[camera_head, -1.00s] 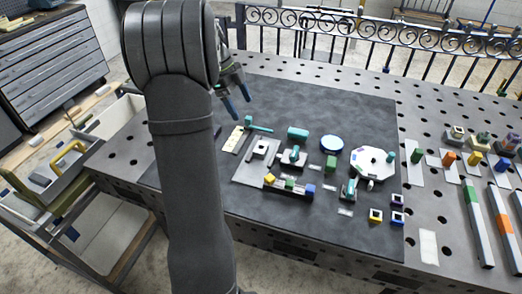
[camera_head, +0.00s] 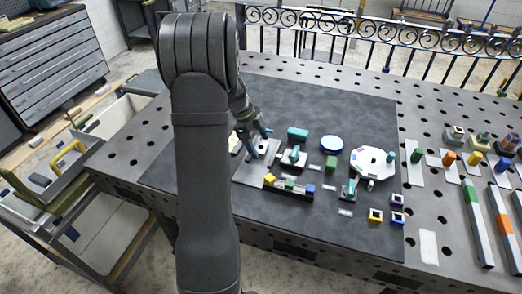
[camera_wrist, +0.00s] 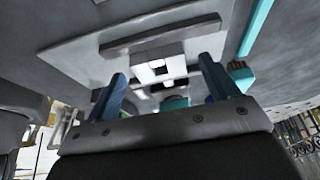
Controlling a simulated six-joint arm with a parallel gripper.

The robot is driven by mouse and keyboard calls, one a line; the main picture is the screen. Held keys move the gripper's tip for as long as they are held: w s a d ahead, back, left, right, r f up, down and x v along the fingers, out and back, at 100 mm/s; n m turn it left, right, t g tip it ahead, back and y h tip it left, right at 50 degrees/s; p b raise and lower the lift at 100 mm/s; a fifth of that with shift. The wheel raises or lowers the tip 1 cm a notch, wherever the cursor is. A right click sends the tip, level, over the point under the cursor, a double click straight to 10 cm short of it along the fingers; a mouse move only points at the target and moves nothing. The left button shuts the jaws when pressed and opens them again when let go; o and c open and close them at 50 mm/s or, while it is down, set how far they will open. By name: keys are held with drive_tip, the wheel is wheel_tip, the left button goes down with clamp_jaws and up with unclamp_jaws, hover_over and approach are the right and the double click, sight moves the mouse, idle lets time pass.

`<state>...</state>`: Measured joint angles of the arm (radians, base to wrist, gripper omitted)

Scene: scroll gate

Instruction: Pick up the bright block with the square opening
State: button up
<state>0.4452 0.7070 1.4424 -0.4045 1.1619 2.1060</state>
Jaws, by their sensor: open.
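A bright white block with a dark square opening (camera_wrist: 149,74) shows between my fingertips in the wrist view. It sits on a grey stepped plate (camera_wrist: 112,50), which also shows in the head view (camera_head: 247,174). My gripper (camera_head: 261,144) is open over this plate in the head view and mostly hides the block there. In the wrist view my open gripper (camera_wrist: 162,70) has one blue finger on each side of the block. I cannot tell how high the fingertips are above it, and I see no contact.
A row of coloured blocks (camera_head: 290,185) stands just in front of the plate. A small black-and-white fixture with a teal peg (camera_head: 293,157) is close on the right. The mat's front is clear.

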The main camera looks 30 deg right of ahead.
drive_tip(key=shift+s+d+f, duration=0.15)
drive_tip(key=shift+s+f, duration=0.05)
drive_tip(key=shift+f, duration=0.35)
drive_tip(key=c, duration=1.4)
drive_tip(key=shift+c, duration=0.2)
